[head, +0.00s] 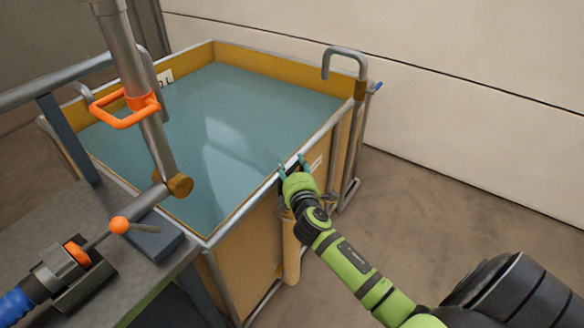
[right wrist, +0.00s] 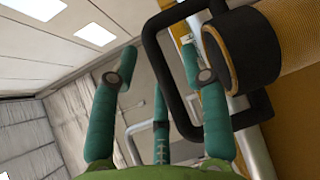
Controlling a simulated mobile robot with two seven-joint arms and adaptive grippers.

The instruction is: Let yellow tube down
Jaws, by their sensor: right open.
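The yellow tube (head: 291,252) stands upright along the outer side of the tank, below my right gripper. In the right wrist view its ribbed yellow body (right wrist: 298,35) ends in a thick black collar (right wrist: 242,47). A black loop handle (right wrist: 151,50) is beside the collar. My right gripper (head: 292,164) is at the tank's near right rim, above the tube. Its green fingers are spread in the right wrist view (right wrist: 158,62), with the right finger overlapping the loop. I cannot tell whether it touches. My left gripper is not in view.
The orange-walled tank (head: 255,50) holds blue-green water. A grey hooked pipe (head: 345,50) rises at its far right corner. A metal pipe with an orange handle (head: 125,110) and a bench with a blue hose (head: 15,305) are at left. Floor at right is clear.

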